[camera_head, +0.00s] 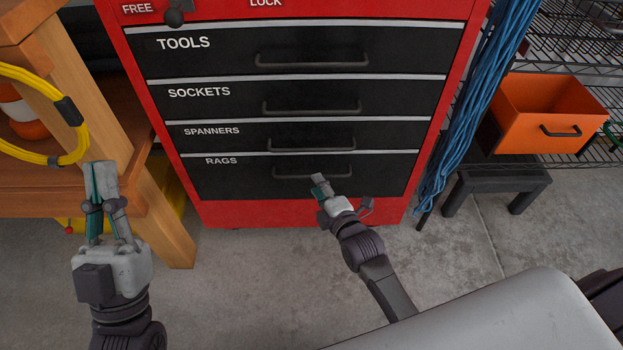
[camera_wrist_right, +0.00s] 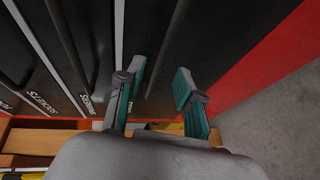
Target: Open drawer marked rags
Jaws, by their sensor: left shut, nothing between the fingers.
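The drawer marked RAGS (camera_head: 235,183) is the lowest black drawer of a red cabinet, and its front looks closed. Its dark bar handle (camera_head: 292,176) runs across the front. My right gripper (camera_head: 322,184) is at the right part of this handle. In the right wrist view its two teal-lined fingers (camera_wrist_right: 159,78) are apart, with a dark bar that looks like the handle (camera_wrist_right: 169,45) running between them. I cannot tell whether they touch it. My left gripper (camera_head: 101,166) is shut and empty, left of the cabinet near the wooden bench.
Drawers marked TOOLS (camera_head: 210,58), SOCKETS (camera_head: 215,105) and SPANNERS (camera_head: 225,137) sit above, all closed. Blue cable (camera_head: 468,110) hangs at the cabinet's right. An orange bin (camera_head: 535,110) is farther right. A yellow coil (camera_head: 45,85) hangs at the left. Concrete floor (camera_head: 250,270) lies in front.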

